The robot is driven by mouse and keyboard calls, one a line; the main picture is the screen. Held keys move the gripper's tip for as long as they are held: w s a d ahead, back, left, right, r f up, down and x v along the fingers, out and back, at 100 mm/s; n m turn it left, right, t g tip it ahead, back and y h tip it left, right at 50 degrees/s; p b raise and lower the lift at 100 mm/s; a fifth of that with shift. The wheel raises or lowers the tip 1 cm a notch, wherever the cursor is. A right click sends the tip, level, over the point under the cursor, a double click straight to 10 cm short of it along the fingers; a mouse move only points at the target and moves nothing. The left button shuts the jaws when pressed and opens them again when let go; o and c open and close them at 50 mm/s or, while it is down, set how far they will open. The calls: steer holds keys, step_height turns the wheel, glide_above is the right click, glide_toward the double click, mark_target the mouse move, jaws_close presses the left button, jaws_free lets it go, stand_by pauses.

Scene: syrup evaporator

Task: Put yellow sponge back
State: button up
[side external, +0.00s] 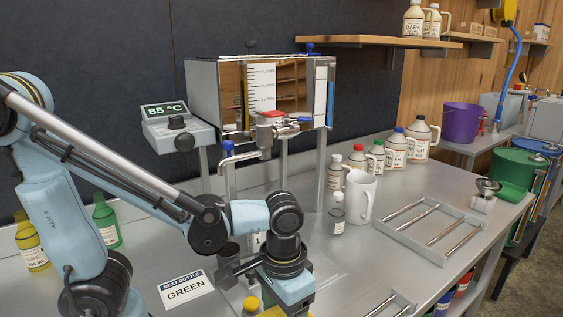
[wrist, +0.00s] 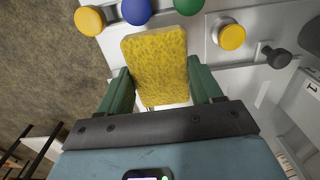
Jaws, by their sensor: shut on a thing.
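The yellow sponge (wrist: 157,62) is upright between the two green fingers of my gripper (wrist: 160,88) in the wrist view. Both fingers sit against its sides near the lower end, and its far end sticks out beyond them. In the side view my gripper (side external: 287,284) is low at the front edge of the picture, its fingertips cut off. A bit of yellow, seemingly the sponge (side external: 273,312), shows below it. I cannot tell whether the sponge touches a surface.
Orange (wrist: 90,20), blue (wrist: 137,10), green (wrist: 188,5) and yellow (wrist: 231,37) round caps lie close around the sponge. A "GREEN" sign (side external: 186,291) lies left of my gripper. A white mug (side external: 360,195), small bottles and a metal rack (side external: 432,228) stand to the right.

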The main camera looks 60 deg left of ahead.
steer(key=shift+w+a+f, duration=1.05)
steer(key=shift+w+a, duration=0.2)
steer(key=shift+f, duration=2.05)
steer(key=shift+f, duration=0.1)
steer(key=o, duration=1.1)
steer(key=shift+a, duration=0.1)
step_height(320, 180, up, 12)
steer(key=shift+r, duration=0.1)
steer(key=w+a+r+t, duration=0.1)
steer(key=w+a+t, duration=0.1)
steer(key=a+t, duration=0.4)
steer(key=shift+w+a+t, duration=0.2)
steer(key=shift+t, duration=0.4)
steer(key=shift+r, duration=0.1)
